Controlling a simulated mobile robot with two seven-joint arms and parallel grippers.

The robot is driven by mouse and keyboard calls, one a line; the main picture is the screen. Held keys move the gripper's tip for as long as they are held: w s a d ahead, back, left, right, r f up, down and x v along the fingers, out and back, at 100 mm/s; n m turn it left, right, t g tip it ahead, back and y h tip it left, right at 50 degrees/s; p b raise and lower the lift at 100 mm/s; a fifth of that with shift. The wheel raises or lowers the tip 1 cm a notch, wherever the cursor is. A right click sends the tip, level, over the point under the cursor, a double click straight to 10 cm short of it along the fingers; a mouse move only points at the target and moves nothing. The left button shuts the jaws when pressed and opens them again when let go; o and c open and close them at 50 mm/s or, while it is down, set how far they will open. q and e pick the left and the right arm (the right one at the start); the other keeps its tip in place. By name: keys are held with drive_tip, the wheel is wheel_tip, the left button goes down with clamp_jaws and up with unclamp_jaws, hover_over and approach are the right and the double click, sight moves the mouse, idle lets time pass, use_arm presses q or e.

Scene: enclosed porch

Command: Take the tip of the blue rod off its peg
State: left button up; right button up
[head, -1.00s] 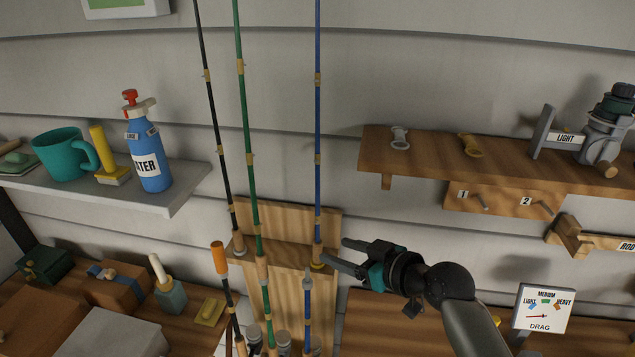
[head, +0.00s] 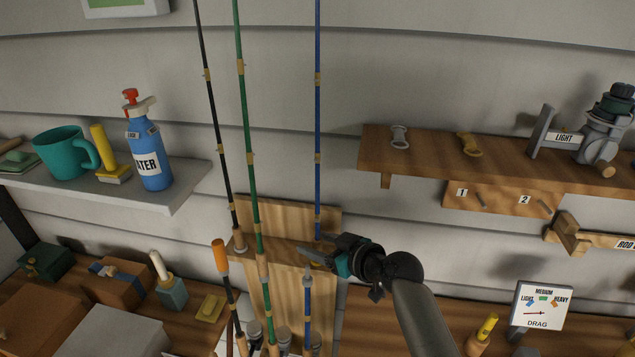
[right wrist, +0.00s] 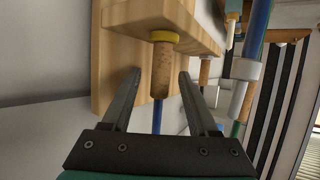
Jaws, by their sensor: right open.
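The tip of the blue rod (head: 318,120) stands upright in front of the wall, its foot at the ledge of a wooden rack (head: 325,217). In the right wrist view its cork foot (right wrist: 162,75) meets a yellow ring at the ledge (right wrist: 120,25), with the blue shaft beyond it. The peg itself is hidden. My right gripper (head: 309,248) is open at the rod's foot. In the right wrist view its fingers (right wrist: 157,95) stand on both sides of the cork, with gaps. My left gripper is not in view.
The black rod (head: 213,120) and green rod (head: 245,120) stand close on the left. The blue rod's lower section (head: 308,310) stands just below my right gripper. A wooden shelf (head: 430,155) is at right; a grey shelf (head: 185,192) with a blue bottle (head: 148,155) is at left.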

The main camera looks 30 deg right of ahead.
clamp_jaws()
idle(0.4)
